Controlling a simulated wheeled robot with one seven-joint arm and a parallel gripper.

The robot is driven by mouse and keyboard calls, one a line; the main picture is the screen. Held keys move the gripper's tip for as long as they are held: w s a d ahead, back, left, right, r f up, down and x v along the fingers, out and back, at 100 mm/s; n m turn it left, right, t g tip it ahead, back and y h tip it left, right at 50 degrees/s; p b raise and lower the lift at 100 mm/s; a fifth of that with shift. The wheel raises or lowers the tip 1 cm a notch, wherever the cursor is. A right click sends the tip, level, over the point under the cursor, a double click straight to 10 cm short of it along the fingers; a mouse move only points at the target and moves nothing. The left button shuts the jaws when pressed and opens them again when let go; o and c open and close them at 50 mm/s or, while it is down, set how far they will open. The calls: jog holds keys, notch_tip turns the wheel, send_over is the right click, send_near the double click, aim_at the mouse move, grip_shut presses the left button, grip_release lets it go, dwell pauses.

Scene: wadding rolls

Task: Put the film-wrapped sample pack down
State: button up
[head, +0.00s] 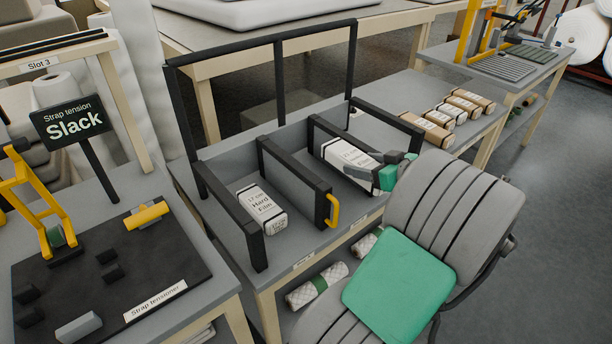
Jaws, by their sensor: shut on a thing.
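A white, labelled sample pack (345,155) is in the right compartment of the dark-framed divided rack (293,178). Its label is too small to read in full. My gripper (378,170), with dark fingers and green parts, comes in from the right and is shut on the near right end of this pack. The fingers hide that end, and I cannot tell whether the pack touches the compartment floor. A second white pack (262,208), marked "Hard Film", lies in the left compartment.
A yellow handle (333,210) sticks out from the middle divider. Several brown-and-white packs (450,110) lie on the bench to the right. A "Slack" sign (72,122) and a yellow strap tensioner (42,215) stand at left. Wrapped rolls (318,285) lie below the bench.

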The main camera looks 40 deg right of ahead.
aim_at(332, 163)
jog(key=x, duration=0.3)
jog(key=a+x, duration=0.1)
jog(key=x, duration=0.3)
jog(key=a+x, duration=0.1)
jog(key=x, duration=0.2)
jog(key=shift+w+f, duration=0.2)
jog(key=shift+f, duration=0.1)
jog(key=w+f, duration=0.3)
jog(key=f, duration=0.1)
jog(key=shift+w+f, duration=0.4)
notch_tip(332, 163, down, 3)
jog(key=shift+w, duration=0.15)
jog(key=shift+f, duration=0.35)
jog(key=o, duration=1.4)
jog(key=shift+r+p, duration=0.35)
jog(key=v, duration=1.2)
jog(key=shift+d+f+b, duration=0.1)
jog(key=shift+f+b, duration=0.15)
jog(key=shift+b, duration=0.05)
